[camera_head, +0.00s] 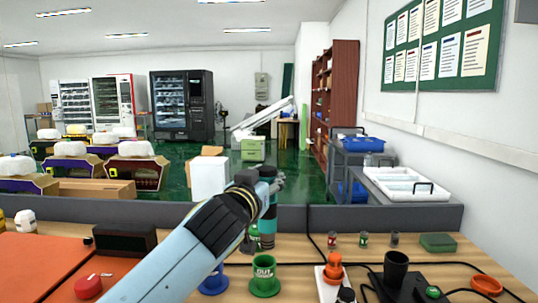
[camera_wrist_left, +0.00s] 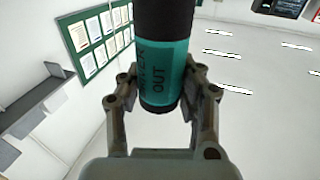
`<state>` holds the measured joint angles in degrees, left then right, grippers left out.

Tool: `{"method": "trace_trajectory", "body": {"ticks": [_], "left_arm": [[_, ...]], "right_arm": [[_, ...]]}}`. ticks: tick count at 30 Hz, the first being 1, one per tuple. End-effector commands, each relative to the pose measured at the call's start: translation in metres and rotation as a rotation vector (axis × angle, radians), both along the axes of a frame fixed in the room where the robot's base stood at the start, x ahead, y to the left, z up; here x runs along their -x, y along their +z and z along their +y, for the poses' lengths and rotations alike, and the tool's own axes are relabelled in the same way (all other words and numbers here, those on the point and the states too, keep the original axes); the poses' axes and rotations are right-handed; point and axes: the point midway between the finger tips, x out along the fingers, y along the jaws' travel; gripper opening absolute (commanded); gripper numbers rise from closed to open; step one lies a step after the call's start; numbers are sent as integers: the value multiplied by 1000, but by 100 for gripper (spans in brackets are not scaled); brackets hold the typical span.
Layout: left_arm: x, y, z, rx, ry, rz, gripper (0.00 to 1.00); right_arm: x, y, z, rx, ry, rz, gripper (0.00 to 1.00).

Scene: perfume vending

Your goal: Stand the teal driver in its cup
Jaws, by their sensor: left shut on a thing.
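The teal driver (camera_head: 268,226) has a dark top and teal bands and stands near upright in the head view. My left gripper (camera_head: 273,184) is shut on its upper part. In the left wrist view the driver (camera_wrist_left: 163,72) sits between the two fingers of the gripper (camera_wrist_left: 157,100), with "OUT" lettered on its teal band. A green cup (camera_head: 264,277) with "OUT" on it stands on the table in front of and below the driver's lower end; I see a gap between them in the picture. My forearm hides part of the table to the left. My right gripper is not in view.
A blue cup (camera_head: 213,281) stands left of the green cup. An orange piece (camera_head: 333,270) and a black cup (camera_head: 395,269) stand to the right, among cables. A red button (camera_head: 88,287) and an orange mat (camera_head: 35,262) are at left. A grey ledge (camera_head: 400,216) runs behind.

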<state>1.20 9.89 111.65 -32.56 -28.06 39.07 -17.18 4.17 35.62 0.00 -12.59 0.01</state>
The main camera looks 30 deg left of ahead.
Motion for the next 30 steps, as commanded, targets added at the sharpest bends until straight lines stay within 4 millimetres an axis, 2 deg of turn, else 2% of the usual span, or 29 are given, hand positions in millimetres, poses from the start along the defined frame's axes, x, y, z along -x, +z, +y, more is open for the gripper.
{"method": "trace_trajectory", "body": {"ticks": [1, 6, 14, 21, 30], "left_arm": [[-7, 7, 6, 1, 27, 4, 0], [-17, -2, 18, 8, 77, 10, 0], [-18, -19, 19, 9, 82, 11, 0], [-18, -38, 18, 9, 80, 10, 0], [-18, -42, 18, 9, 80, 10, 0]], "right_arm": [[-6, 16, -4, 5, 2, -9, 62], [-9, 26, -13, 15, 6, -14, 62], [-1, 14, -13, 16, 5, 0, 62], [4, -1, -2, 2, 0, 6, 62], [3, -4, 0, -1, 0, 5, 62]]}}
